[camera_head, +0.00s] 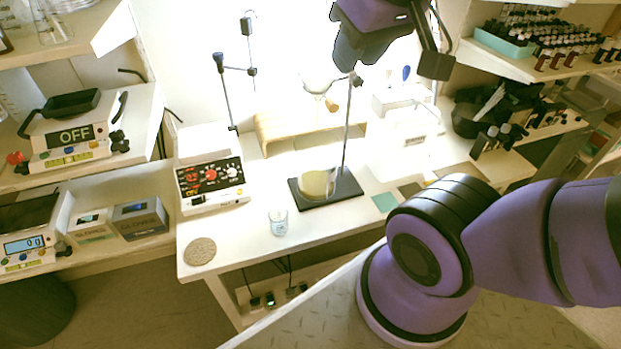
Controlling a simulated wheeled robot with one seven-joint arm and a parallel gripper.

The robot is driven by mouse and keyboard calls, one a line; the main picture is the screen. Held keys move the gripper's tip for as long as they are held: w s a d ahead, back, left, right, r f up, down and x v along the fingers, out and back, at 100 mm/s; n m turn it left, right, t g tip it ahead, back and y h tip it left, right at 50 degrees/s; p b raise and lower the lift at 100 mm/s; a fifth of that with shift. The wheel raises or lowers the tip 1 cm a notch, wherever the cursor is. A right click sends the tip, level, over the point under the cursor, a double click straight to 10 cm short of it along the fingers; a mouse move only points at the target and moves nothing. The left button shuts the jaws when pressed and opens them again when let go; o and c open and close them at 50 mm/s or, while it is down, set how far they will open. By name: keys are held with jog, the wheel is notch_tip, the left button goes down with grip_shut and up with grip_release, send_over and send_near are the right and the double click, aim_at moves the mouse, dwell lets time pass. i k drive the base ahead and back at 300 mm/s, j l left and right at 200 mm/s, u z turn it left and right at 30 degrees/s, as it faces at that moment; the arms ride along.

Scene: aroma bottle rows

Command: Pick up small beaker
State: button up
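A small clear beaker (279,223) stands upright on the white table (240,245), near the table's front edge. My gripper (432,40) is at the top of the head view, above and to the right of the beaker and well apart from it. It is seen from the side, partly cut off by the frame's top edge, and its finger gap does not show clearly. I see nothing held in it.
Shelves with bottles (550,50) are at right.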

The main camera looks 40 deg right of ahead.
aim_at(278, 216)
jog(key=j+z, duration=0.15)
jog(key=z, duration=0.15)
jog(key=j+z, duration=0.1)
jog(key=z, duration=0.25)
jog(key=j+z, duration=0.2)
jog(key=j, duration=0.4)
jog(key=k+j+z, duration=0.15)
jog(key=j, duration=0.4)
jog(key=j+z, duration=0.2)
jog(key=j, duration=0.4)
jog(key=k+j, duration=0.1)
jog(key=j, duration=0.3)
jog(key=k+j, duration=0.15)
jog(key=j, duration=0.3)
